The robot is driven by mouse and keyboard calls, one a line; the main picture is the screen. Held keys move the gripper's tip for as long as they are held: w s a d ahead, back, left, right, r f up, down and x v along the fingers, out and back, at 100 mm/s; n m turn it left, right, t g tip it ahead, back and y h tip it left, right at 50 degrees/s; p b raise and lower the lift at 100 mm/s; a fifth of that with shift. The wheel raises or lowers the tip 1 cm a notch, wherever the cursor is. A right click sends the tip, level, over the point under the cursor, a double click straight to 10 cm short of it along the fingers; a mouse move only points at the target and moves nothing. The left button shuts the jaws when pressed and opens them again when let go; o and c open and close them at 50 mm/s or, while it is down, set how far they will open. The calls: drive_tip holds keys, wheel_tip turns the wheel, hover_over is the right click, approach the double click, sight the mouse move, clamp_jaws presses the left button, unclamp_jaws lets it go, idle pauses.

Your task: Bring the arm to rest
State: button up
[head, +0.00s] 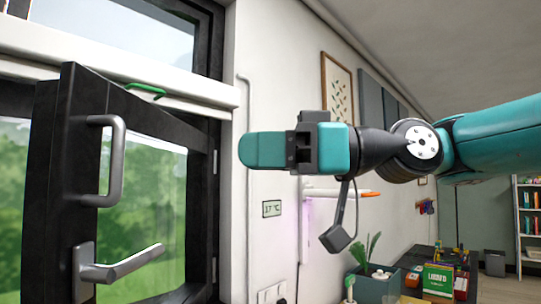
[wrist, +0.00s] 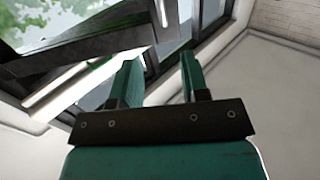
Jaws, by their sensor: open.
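My arm reaches in from the right in the head view, stretched out almost level. My gripper (head: 262,149) is raised in front of the white wall, just right of the open window sash. In the wrist view, the two teal fingers of my gripper (wrist: 160,75) stand apart with nothing between them. The dark window sash (head: 66,150) stands swung open, with a grey pull bar (head: 115,160) and a lever handle (head: 120,266). The sash (wrist: 90,45) also shows beyond the left finger in the wrist view. I cannot tell how close it is.
A small display reading 17 °C (head: 272,208) hangs on the wall under my gripper. A white wall-mounted arm with an orange tip (head: 370,194) shows behind my arm. A plant (head: 367,256) and a green box (head: 438,278) stand on a low surface; a bookshelf (head: 527,225) stands far right.

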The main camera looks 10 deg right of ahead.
idle(0.3)
drive_tip(key=s+d+f+m+h, duration=0.1)
drive_tip(key=s+f+m+h, duration=0.2)
drive_tip(key=f, duration=0.6)
drive_tip(key=f+m+h, duration=0.3)
drive_tip(key=f+h, duration=0.1)
drive_tip(key=f, duration=0.5)
drive_tip(key=s+d+f+m+g+h, duration=0.1)
drive_tip(key=s+d+f+h, duration=0.2)
drive_tip(key=f, duration=0.4)
drive_tip(key=s+d+f+m+g+h, duration=0.1)
drive_tip(key=s+d+f+m+h, duration=0.1)
drive_tip(key=s+d+f, duration=0.3)
drive_tip(key=shift+s+d+f+g+h, duration=0.4)
drive_tip(key=shift+s+f+h, duration=0.4)
drive_tip(key=shift+s+f, duration=0.15)
